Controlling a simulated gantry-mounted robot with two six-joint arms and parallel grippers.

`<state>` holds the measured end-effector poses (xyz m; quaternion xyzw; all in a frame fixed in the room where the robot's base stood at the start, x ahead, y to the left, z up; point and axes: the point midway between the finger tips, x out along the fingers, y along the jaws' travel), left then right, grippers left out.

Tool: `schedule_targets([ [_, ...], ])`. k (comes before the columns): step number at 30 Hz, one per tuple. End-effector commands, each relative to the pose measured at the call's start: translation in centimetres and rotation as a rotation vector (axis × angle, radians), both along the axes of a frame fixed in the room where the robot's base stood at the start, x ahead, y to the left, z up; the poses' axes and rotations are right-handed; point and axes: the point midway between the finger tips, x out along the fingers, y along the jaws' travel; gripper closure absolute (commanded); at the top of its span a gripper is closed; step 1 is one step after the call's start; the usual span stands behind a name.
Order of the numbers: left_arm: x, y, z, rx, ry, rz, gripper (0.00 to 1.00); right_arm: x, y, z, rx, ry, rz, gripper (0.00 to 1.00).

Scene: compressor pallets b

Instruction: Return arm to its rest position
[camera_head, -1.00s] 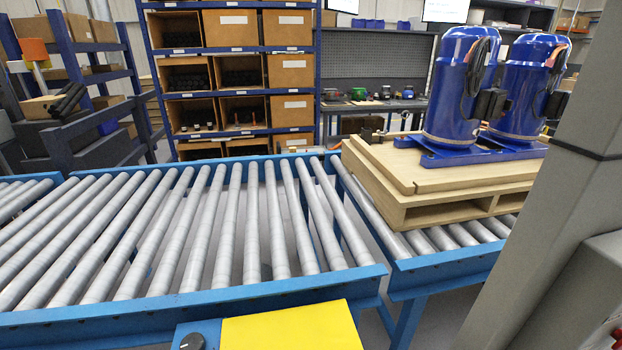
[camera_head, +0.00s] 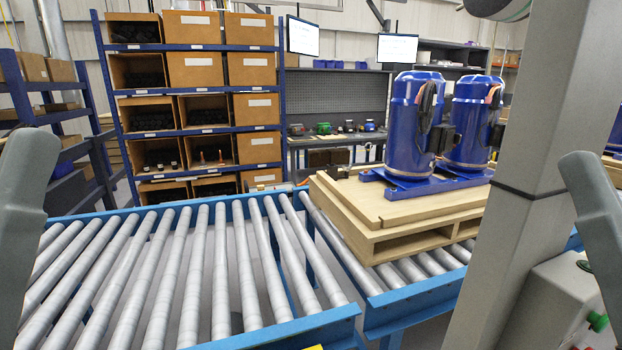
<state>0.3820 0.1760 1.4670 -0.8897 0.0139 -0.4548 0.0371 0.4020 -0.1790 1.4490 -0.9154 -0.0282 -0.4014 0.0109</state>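Two grey arm parts of mine show at the picture's sides, one at the left edge and one at the right edge. Neither gripper's fingers can be seen, so I cannot tell what they hold. Two blue compressors, one on the left (camera_head: 405,125) and one on the right (camera_head: 468,120), stand upright on a wooden pallet (camera_head: 375,242). The pallet rests on the right part of the roller conveyor, apart from my visible arm parts.
The roller conveyor (camera_head: 196,262) with blue rails is empty on its left part. A shelf rack (camera_head: 281,95) with cardboard boxes and a workbench (camera_head: 335,140) stand behind. A grey post (camera_head: 535,160) rises at the right, with a grey box (camera_head: 545,305) beside it.

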Motion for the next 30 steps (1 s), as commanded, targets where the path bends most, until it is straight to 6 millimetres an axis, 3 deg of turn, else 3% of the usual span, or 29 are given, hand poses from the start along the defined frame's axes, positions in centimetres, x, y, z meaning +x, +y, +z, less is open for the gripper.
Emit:
schedule_targets([
  [1,1.3,0.5,-1.4,-0.048,0.091,-0.026,0.00,0.0,0.0,-0.1,0.000,0.000,0.000,0.50],
  [2,2.0,0.5,-1.4,-0.086,0.130,-0.072,0.00,0.0,0.0,0.4,0.000,0.001,0.000,0.50],
  [3,1.8,0.4,1.8,-0.078,0.119,-0.066,0.00,0.1,0.0,3.4,0.000,0.003,0.000,0.50],
  [11,1.9,0.4,11.7,-0.074,0.121,-0.065,0.00,0.0,0.0,13.5,0.000,0.000,0.000,0.50],
  [21,2.0,0.4,28.2,-0.073,0.121,-0.065,0.00,0.0,0.0,30.0,0.000,0.000,0.000,0.50],
  [24,2.0,0.4,32.3,-0.073,0.121,-0.065,0.00,0.0,0.0,34.2,0.000,0.000,0.000,0.50],
  [27,2.0,0.4,35.1,-0.073,0.122,-0.064,0.00,0.0,0.0,36.9,0.000,0.000,0.000,0.50],
  [30,2.0,0.4,36.3,-0.073,0.122,-0.064,0.00,0.0,0.0,38.2,0.000,0.000,0.000,0.50],
])
